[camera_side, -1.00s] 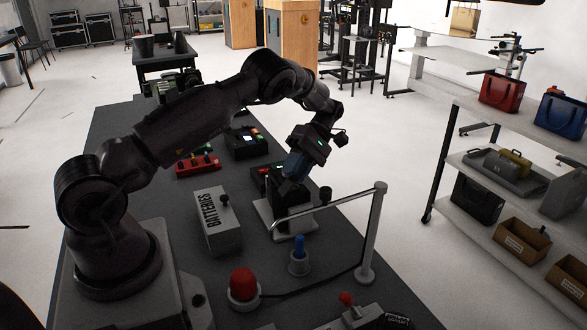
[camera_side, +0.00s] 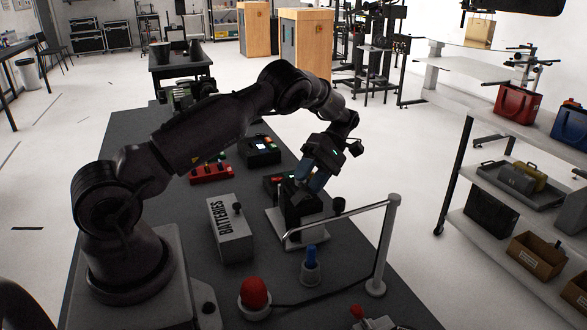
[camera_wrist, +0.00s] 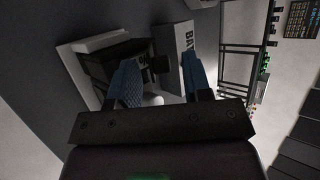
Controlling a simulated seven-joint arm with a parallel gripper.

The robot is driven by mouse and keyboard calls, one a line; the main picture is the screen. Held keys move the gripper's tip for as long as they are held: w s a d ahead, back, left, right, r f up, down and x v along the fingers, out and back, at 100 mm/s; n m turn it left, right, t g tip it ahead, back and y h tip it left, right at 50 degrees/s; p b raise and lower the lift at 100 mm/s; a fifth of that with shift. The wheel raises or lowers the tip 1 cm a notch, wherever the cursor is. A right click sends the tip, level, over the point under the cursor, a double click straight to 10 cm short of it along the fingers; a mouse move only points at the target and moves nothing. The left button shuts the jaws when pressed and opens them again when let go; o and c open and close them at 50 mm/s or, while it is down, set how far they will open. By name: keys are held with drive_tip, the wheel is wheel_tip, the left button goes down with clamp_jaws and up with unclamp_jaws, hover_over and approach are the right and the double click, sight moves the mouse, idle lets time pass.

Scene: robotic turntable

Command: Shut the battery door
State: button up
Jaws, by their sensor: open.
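The grey battery box (camera_side: 230,232), lettered BATTERIES, sits on the dark table with a black knob (camera_side: 238,208) by its right edge. The lettered panel faces up; I cannot tell whether it is fully shut. In the wrist view the box (camera_wrist: 172,40) is partly hidden behind my right finger. My gripper (camera_side: 310,178) has blue fingers and is open, above a black block (camera_side: 301,208) on a white plate, to the right of the box. In the wrist view the gripper (camera_wrist: 160,88) shows a gap between its fingers, with a black knob in line with it.
A white rail (camera_side: 340,217) on a post stands right of the plate. A blue plunger (camera_side: 310,262) and a red dome button (camera_side: 254,292) stand in front. A red switch panel (camera_side: 211,172) and a black control box (camera_side: 260,150) lie behind. Shelves stand at right.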

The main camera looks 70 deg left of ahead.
wheel_tip(320, 180, up, 3)
wheel_tip(320, 180, up, 5)
hover_over(295, 205)
drive_tip(key=s+d+r, duration=0.4)
drive_tip(key=s, duration=0.4)
drive_tip(key=shift+s+r, duration=0.25)
drive_tip(key=shift+a, duration=0.1)
